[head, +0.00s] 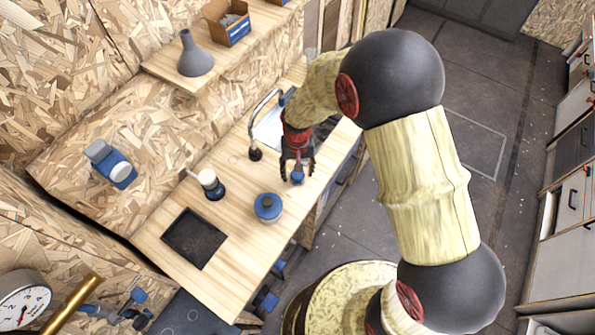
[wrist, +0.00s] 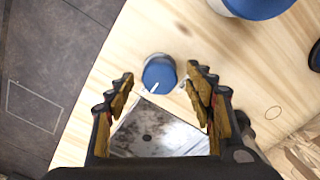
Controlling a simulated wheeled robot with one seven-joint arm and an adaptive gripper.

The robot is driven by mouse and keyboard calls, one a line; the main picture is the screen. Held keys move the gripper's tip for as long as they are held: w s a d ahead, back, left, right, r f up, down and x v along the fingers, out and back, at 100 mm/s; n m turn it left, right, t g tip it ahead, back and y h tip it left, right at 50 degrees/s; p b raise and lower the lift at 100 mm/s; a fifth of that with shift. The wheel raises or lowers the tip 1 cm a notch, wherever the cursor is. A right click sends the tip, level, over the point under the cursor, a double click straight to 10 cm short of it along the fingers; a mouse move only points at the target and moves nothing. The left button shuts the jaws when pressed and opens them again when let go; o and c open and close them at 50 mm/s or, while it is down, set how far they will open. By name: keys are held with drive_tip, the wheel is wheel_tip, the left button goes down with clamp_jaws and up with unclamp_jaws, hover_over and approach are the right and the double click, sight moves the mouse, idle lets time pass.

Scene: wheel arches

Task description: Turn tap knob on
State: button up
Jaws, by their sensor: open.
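The tap knob (wrist: 158,75) is a small round blue cap with a white pointer mark, on the wooden counter near its edge. It also shows in the head view (head: 297,176), just below my gripper (head: 298,160). In the wrist view my gripper (wrist: 160,77) is open, with one finger on each side of the knob and a visible gap on both sides. I cannot tell how far the fingertips are above the counter.
A blue lidded pot (head: 268,207) stands near the knob. A dark bottle with a white top (head: 209,184) and a dark recessed plate (head: 193,238) are farther along the counter. A wall shelf above holds a grey flask (head: 194,57) and a box (head: 228,24).

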sight(298, 174)
wheel_tip(298, 174, up, 12)
drive_tip(key=shift+f, duration=0.25)
idle(0.3)
drive_tip(key=s+d+r+t+b, duration=0.2)
drive_tip(key=s+d+r+b, duration=0.2)
drive_tip(key=s+d+r, duration=0.3)
drive_tip(key=s+d+r+t+b, duration=0.3)
drive_tip(key=s+d+r+b, duration=0.2)
drive_tip(key=s, duration=0.8)
drive_tip(key=shift+d+r+t, duration=0.3)
drive_tip(key=shift+d+r, duration=0.6)
drive_tip(key=shift+d, duration=0.2)
drive_tip(key=shift+c, duration=0.5)
